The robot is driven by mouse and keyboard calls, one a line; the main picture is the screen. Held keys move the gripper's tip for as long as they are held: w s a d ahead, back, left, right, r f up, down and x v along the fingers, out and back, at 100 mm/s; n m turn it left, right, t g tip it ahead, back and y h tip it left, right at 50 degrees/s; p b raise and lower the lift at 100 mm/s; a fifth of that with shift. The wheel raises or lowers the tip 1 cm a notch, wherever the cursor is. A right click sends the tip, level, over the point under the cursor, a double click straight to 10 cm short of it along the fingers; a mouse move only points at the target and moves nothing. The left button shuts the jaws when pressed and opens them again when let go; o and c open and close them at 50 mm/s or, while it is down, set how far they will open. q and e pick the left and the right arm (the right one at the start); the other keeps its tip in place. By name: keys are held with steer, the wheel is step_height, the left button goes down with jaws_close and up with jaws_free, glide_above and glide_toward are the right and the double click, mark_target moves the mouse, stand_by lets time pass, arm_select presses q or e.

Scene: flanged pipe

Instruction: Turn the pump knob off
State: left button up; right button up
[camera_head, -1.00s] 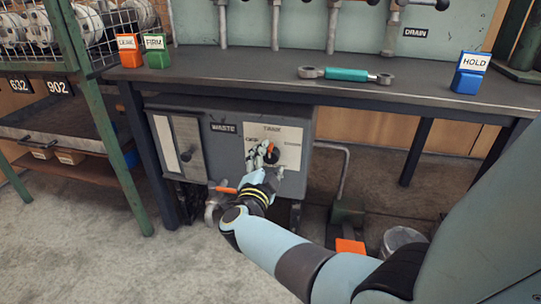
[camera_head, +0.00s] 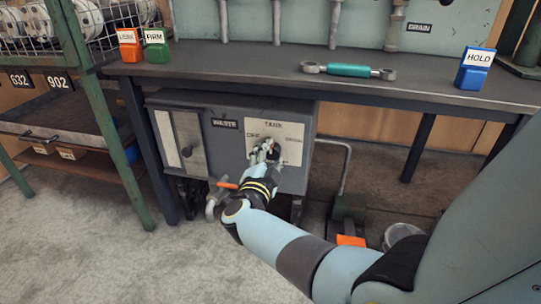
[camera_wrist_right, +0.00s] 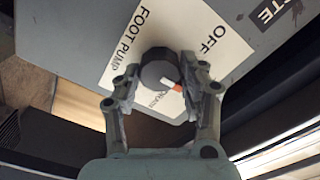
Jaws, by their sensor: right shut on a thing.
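The pump knob (camera_wrist_right: 158,68) is dark and round with an orange mark on one side. In the right wrist view it sits on a white label plate (camera_wrist_right: 205,38) reading OFF and FOOT PUMP; a third word is partly hidden. The orange mark lies at the knob's lower right, close to one finger. My right gripper (camera_wrist_right: 160,82) has its fingers on both sides of the knob and is shut on it. In the head view my right gripper (camera_head: 266,152) reaches the plate (camera_head: 291,149) on the grey box and covers part of the knob. My left gripper is out of view.
The grey box (camera_head: 225,150) with a WASTE label sits under the bench (camera_head: 230,68). A teal rod (camera_head: 348,71) and a blue HOLD block (camera_head: 473,70) are on the bench. A bucket (camera_head: 402,235) stands on the floor.

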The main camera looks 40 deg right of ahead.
steer(key=shift+n, duration=0.4)
steer(key=shift+r+n+p, duration=0.1)
steer(key=shift+n+p, duration=0.2)
steer(key=shift+p, duration=0.2)
steer(key=n+p, duration=0.2)
steer(key=n, duration=0.2)
steer(key=shift+n, duration=0.5)
steer(key=n+p, duration=0.1)
steer(key=n, duration=0.2)
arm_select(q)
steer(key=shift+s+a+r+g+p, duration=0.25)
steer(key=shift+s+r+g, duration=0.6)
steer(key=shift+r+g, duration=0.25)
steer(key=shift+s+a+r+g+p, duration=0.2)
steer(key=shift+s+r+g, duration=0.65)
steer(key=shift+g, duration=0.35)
arm_select(e)
steer(key=shift+a+n, duration=0.1)
steer(key=shift+n, duration=1.1)
steer(key=shift+f, duration=0.2)
steer(key=o, duration=1.2)
steer(key=shift+c, duration=0.2)
